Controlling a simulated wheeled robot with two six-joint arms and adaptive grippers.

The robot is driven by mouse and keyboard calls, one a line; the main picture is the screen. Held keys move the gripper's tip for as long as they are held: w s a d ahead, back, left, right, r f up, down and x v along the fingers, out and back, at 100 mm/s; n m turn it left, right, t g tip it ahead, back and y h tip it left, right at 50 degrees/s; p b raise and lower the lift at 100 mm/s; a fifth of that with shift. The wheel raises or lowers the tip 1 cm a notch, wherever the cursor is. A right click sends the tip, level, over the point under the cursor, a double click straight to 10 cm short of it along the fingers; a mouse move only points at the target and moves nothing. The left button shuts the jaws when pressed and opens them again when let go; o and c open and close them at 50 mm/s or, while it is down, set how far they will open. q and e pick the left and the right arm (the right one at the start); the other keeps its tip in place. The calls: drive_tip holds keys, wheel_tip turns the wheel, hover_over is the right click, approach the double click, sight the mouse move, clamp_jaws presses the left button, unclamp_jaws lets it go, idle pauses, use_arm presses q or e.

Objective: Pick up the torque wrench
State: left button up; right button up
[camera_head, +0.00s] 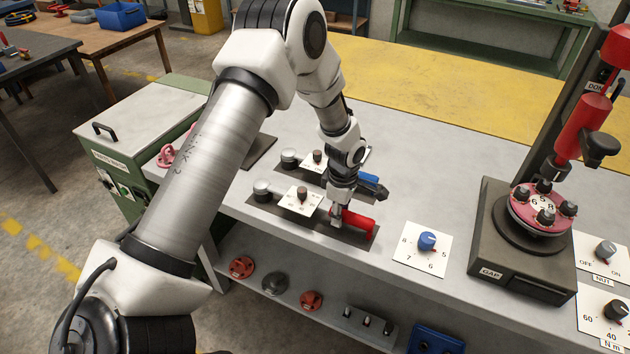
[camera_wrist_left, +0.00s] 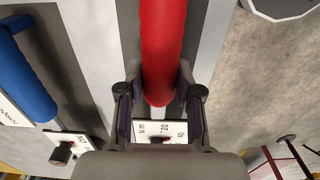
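Two torque wrenches lie on dark mats on the grey bench. The nearer one has a red handle (camera_head: 358,222), a round metal head (camera_head: 262,190) at its left end and a white scale card with a knob beside it. The other has a blue handle (camera_head: 369,179). My left gripper (camera_head: 337,217) is down at the red handle, which also shows in the left wrist view (camera_wrist_left: 163,45). My right gripper is not in view.
A blue dial (camera_head: 427,241) on a white card sits right of the wrenches. A dark tester (camera_head: 520,250) with a red column stands further right. A lower shelf holds several red and grey parts. A green cabinet (camera_head: 128,190) is at the left.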

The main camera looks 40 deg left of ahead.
use_arm(q)
clamp_jaws()
drive_tip(key=shift+r, duration=0.1)
